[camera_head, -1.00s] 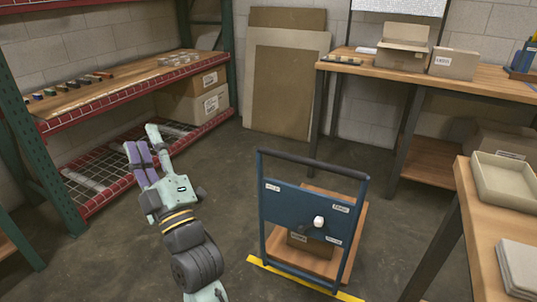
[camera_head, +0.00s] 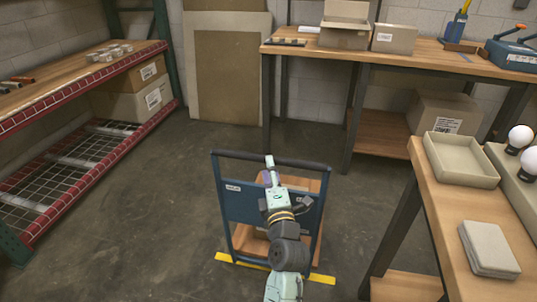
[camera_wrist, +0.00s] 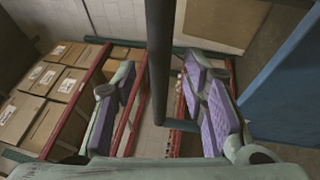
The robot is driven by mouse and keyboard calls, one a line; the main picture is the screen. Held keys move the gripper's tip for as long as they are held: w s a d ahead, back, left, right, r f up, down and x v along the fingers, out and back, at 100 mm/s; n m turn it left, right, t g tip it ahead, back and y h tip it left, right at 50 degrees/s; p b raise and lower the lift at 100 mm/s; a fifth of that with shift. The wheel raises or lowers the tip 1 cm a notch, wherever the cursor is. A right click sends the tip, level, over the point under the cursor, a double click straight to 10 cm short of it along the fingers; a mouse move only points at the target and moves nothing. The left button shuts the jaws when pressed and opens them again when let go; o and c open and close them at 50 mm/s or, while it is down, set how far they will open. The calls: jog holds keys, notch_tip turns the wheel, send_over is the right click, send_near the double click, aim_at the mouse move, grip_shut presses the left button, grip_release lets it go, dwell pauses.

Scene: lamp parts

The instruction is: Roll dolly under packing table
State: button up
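My gripper (camera_head: 269,164) is over the middle of the handle bar. In the wrist view its purple-padded fingers (camera_wrist: 160,78) are spread wide, with a dark bar (camera_wrist: 159,45) between them, apparently the handle; I see clear gaps on both sides. A wooden table (camera_head: 425,50) at the back bears cartons and seems to be the packing table. My arm hides part of the panel and the deck load.
Yellow tape (camera_head: 320,278) lies on the floor at the dolly's front. A second table (camera_head: 447,200) with trays stands close on the right. A red-edged rack (camera_head: 100,165) is on the left. A low shelf (camera_head: 380,135) fills part of the space under the back table. Floor left of the dolly is clear.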

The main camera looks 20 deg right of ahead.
jog(key=shift+p+x, duration=0.55)
jog(key=shift+x, duration=1.5)
jog(key=shift+c, duration=0.4)
grip_shut()
